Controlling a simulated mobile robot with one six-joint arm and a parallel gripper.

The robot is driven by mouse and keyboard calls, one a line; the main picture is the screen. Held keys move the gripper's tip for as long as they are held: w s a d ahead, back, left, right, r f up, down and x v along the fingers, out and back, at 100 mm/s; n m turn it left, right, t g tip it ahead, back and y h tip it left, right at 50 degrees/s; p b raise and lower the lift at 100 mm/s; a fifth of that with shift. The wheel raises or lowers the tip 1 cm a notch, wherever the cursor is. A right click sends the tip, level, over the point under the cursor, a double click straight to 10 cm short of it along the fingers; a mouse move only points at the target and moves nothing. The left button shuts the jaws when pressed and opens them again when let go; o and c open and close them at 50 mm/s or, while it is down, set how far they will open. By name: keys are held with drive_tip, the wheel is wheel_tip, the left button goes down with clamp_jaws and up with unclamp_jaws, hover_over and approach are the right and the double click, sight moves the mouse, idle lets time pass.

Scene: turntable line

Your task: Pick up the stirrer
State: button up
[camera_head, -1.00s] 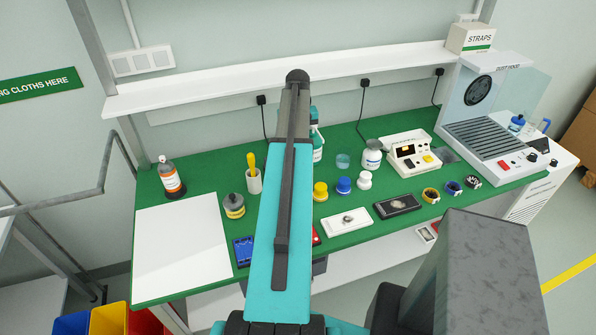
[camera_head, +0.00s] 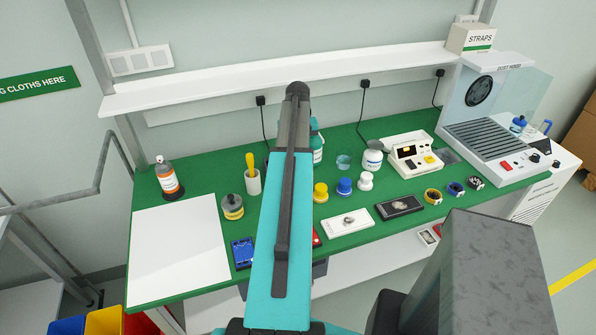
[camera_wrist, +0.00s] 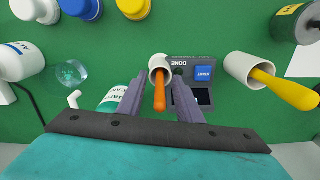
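In the wrist view, an orange-handled tool (camera_wrist: 159,95) stands in a white cup (camera_wrist: 161,64). A yellow-handled tool (camera_wrist: 288,90) stands in another white cup (camera_wrist: 241,68) to the right. Only the handles show, so I cannot tell which is the stirrer. My gripper (camera_wrist: 156,82) is open and empty; its fingers lie either side of the orange handle in the picture, with no contact visible. The head view shows the yellow handle (camera_head: 250,162) in its cup left of my arm. My arm hides the orange-handled tool there.
A green-and-white bottle (camera_wrist: 112,99) is close to the left finger. On the green bench (camera_head: 190,192), an orange-and-white bottle (camera_head: 168,178) stands left and a shelf (camera_head: 210,87) runs above.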

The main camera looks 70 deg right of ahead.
clamp_jaws()
drive_tip(key=shift+r, duration=0.15)
drive_tip(key=shift+r+b, duration=1.6)
drive_tip(key=shift+r, duration=3.25)
